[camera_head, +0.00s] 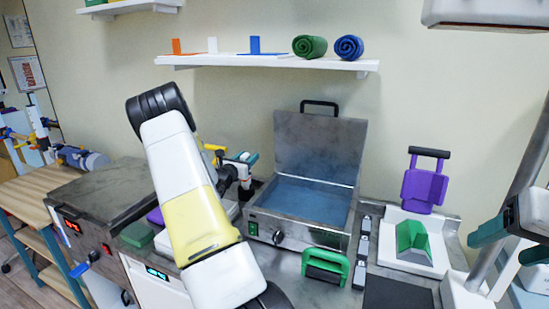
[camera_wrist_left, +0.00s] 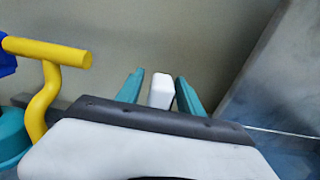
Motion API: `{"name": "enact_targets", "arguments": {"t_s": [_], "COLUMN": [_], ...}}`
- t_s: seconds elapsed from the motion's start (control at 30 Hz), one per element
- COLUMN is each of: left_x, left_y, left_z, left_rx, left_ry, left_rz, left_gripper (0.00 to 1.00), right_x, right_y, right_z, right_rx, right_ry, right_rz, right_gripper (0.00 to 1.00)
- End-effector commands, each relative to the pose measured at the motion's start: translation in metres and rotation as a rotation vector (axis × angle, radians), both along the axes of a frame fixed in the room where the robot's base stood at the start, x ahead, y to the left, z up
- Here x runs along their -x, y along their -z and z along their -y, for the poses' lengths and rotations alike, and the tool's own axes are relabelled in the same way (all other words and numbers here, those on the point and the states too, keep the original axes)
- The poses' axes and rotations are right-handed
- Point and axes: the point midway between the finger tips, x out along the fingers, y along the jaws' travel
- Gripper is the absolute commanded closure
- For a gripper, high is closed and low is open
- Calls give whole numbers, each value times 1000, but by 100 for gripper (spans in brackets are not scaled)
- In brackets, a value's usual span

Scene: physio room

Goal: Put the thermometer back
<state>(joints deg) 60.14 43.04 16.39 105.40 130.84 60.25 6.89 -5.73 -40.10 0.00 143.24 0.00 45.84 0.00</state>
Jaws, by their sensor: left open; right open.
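I cannot clearly make out the thermometer. In the left wrist view, a small white upright block (camera_wrist_left: 161,91) shows between the two teal fingers of my left gripper (camera_wrist_left: 159,80). It may be part of the thermometer, but I cannot tell. The fingers are open, with a gap on each side of it. In the head view, my left gripper (camera_head: 243,159) is behind my left forearm, at the back left of the steel water bath (camera_head: 300,232). My right gripper (camera_head: 496,248) is open and empty at the right edge.
The water bath's lid (camera_head: 318,145) stands open. A yellow hooked bar (camera_wrist_left: 48,85) is left of my left gripper. A green-handled block (camera_head: 325,267) sits before the bath. A white tray (camera_head: 430,262) with green and purple pieces is to the right. A shelf (camera_head: 265,62) hangs above.

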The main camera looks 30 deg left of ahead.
Motion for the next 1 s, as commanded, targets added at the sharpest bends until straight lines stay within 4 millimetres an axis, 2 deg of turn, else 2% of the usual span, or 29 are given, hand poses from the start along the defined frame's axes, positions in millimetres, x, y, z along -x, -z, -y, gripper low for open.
{"name": "enact_targets", "arguments": {"t_s": [0.4, 0.53, 0.67, 0.77, 0.87, 0.97, 1.0], "left_x": [85, 102, 107, 99, 84, 78, 80], "left_y": [0, 0, -3, -16, -41, -69, -80], "left_z": [9, 11, 17, 43, 98, 177, 211], "left_rx": [0, 0, -7, -49, -144, -292, -363], "left_ry": [-3, -2, 14, 89, 248, 469, 563], "left_rz": [-2, -2, -2, -8, -23, -44, -50], "left_gripper": [56, 56, 56, 56, 56, 56, 56], "right_x": [0, 0, 0, 0, 0, 0, 0], "right_y": [0, 0, 0, 0, 0, 0, 0], "right_z": [0, 0, 0, 0, 0, 0, 0], "right_rx": [0, 0, 0, 0, 0, 0, 0], "right_ry": [0, 0, 0, 0, 0, 0, 0], "right_rz": [0, 0, 0, 0, 0, 0, 0], "right_gripper": [37, 37, 37, 37, 37, 37, 37]}}
